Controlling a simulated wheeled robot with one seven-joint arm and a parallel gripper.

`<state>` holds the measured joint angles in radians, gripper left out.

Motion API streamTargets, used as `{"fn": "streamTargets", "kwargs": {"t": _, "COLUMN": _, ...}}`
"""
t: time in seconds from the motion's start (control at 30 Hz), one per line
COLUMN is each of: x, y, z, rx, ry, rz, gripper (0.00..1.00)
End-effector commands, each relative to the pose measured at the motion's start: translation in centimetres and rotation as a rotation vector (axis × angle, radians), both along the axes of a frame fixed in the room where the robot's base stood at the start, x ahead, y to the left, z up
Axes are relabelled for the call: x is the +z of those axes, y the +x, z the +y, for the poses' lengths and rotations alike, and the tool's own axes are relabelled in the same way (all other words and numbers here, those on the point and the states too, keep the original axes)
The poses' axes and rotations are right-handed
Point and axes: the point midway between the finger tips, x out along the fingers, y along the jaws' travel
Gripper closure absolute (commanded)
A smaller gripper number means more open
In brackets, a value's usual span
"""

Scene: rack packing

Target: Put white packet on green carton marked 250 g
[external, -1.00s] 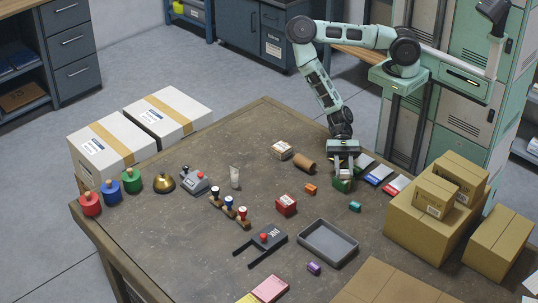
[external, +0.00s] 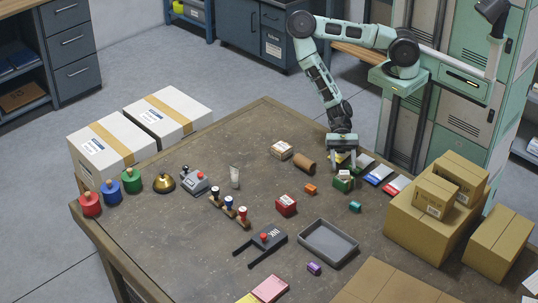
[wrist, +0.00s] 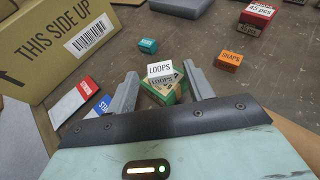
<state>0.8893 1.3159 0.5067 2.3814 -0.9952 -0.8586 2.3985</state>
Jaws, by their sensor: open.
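The white packet (wrist: 159,70), with LOOPS printed on it, sits on top of the green carton (wrist: 171,97) in the wrist view. In the external view the white packet (external: 344,173) also shows on the green carton (external: 343,185), near the table's back edge. The carton's 250 g mark is not readable. My gripper (external: 342,154) is open just above and behind the packet. In the wrist view its fingers (wrist: 161,78) stand apart on either side of the packet, with gaps to it.
Blue (external: 379,174) and red-and-white (external: 398,187) packets lie right of the carton. Large brown boxes (external: 425,223) stand farther right. A brown roll (external: 304,163), an orange block (external: 310,189) and a teal block (external: 355,206) are nearby. The grey tray (external: 327,243) is empty.

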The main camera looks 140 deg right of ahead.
Motion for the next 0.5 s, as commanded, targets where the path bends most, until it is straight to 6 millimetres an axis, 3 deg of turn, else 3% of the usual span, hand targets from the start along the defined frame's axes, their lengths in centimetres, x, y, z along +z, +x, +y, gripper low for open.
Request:
{"fn": "streamTargets", "kwargs": {"t": 0.2, "x": 1.6, "y": -3.0, "z": -3.2, "rx": -0.006, "ry": -0.002, "rz": 0.0, "gripper": 0.48}}
{"fn": "streamTargets", "kwargs": {"t": 0.5, "x": 3.3, "y": -5.7, "z": -5.8, "rx": -0.001, "ry": 0.0, "rz": -0.002, "gripper": 0.48}}
